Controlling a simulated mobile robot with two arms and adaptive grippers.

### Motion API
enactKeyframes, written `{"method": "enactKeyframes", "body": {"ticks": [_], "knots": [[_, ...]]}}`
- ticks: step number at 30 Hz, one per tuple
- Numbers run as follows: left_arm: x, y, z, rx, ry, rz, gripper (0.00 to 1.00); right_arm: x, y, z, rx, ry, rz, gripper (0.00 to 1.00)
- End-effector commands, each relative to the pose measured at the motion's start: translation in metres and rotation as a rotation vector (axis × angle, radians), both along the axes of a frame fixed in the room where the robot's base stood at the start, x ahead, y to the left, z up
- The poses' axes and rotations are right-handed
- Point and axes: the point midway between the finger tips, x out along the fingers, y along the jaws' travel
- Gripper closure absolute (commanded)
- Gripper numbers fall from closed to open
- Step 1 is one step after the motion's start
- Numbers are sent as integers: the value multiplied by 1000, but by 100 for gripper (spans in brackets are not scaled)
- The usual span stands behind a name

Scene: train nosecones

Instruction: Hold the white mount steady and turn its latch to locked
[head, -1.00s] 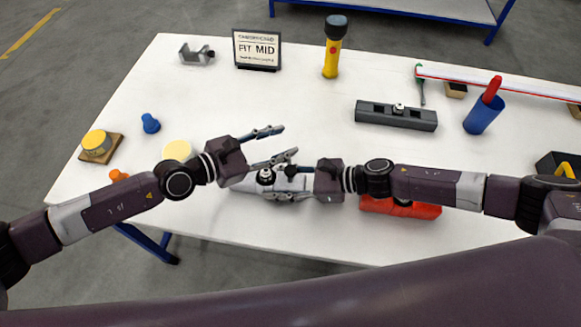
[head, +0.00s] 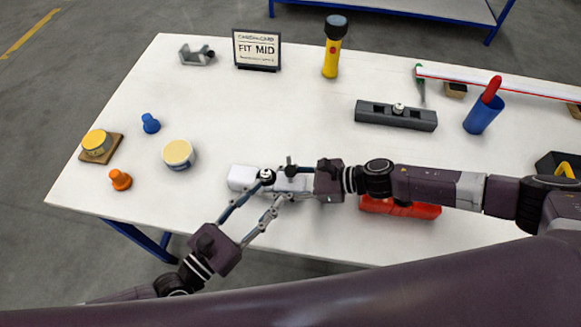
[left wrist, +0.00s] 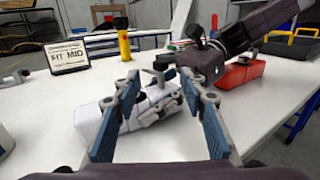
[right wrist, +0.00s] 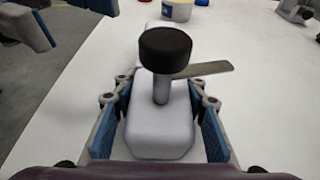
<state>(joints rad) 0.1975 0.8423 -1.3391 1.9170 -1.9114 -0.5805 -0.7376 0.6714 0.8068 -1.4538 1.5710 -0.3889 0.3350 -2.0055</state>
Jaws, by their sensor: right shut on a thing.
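The white mount (head: 242,176) lies near the table's front edge. My right gripper (right wrist: 160,110) is shut on its body, with one finger along each side. In the right wrist view a dark round knob (right wrist: 165,45) stands on a post above the mount, and a flat grey lever (right wrist: 205,69) points right from behind the post. My left gripper (head: 270,190) is open at the mount's front side, its fingertips close to the mount. The left wrist view shows the mount (left wrist: 140,105) and the knob (left wrist: 163,62) between and beyond the spread fingers; contact cannot be told.
A red block (head: 405,209) lies partly under my right arm. A cream-lidded tub (head: 178,154), orange peg (head: 120,179) and blue peg (head: 150,123) stand left. The table's centre is clear.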

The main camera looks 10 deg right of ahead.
Motion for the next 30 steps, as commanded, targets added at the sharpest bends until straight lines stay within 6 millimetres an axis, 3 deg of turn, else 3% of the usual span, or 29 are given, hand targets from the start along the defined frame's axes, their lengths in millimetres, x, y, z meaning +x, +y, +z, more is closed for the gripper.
{"method": "enactKeyframes", "body": {"ticks": [9, 15, 27, 30], "knots": [[45, -48, 1, -2, -1, -1, 61, 0, 0, 0, 1, -2, -1, 90], [62, -66, 1, -1, -1, -1, 61, 1, 0, 0, 1, -2, -1, 90], [67, -72, 0, 1, 1, 0, 61, 1, 0, 0, 0, 0, -1, 90], [67, -72, 0, 1, 1, 0, 71, 1, 0, 0, 1, -2, -1, 90]]}}
